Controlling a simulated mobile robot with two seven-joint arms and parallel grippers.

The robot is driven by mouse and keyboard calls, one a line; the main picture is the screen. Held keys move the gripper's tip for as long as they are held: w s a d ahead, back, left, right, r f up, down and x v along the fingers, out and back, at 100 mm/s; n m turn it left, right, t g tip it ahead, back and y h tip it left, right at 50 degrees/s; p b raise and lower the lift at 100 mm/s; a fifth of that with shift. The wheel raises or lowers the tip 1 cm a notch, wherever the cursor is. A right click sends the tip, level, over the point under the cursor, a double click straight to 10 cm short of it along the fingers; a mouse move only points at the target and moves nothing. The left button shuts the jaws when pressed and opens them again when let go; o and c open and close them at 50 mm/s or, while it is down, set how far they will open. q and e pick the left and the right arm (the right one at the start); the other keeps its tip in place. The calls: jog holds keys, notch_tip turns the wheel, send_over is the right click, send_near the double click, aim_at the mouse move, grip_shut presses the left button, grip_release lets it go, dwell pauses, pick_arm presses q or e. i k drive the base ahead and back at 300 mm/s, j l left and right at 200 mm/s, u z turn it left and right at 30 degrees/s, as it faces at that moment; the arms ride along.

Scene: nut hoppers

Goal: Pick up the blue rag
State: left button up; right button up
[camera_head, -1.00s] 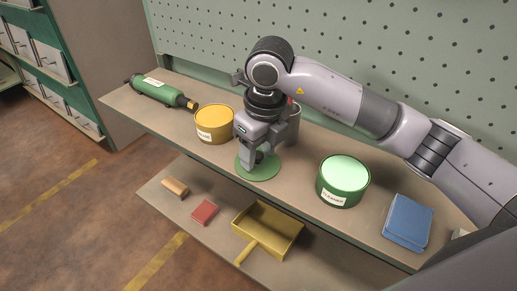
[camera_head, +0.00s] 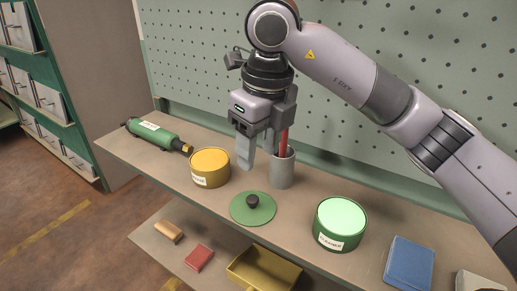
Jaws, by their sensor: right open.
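The blue rag (camera_head: 410,264), a flat folded rectangle, lies on the upper shelf at the right, near the front edge. My right gripper (camera_head: 257,152) is open and empty, pointing down above the shelf, well to the left of the rag. Below it lies a green round lid (camera_head: 252,212) with a black knob, apart from the fingers. My right arm reaches in from the right, above and behind the rag. My left gripper is not in view.
A green can (camera_head: 340,225) stands between the lid and the rag. A grey cup (camera_head: 282,168) with a red stick stands behind the lid. A pegboard (camera_head: 440,100) rises behind.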

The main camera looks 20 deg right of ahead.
aim_at(409, 266)
jog(key=k, duration=1)
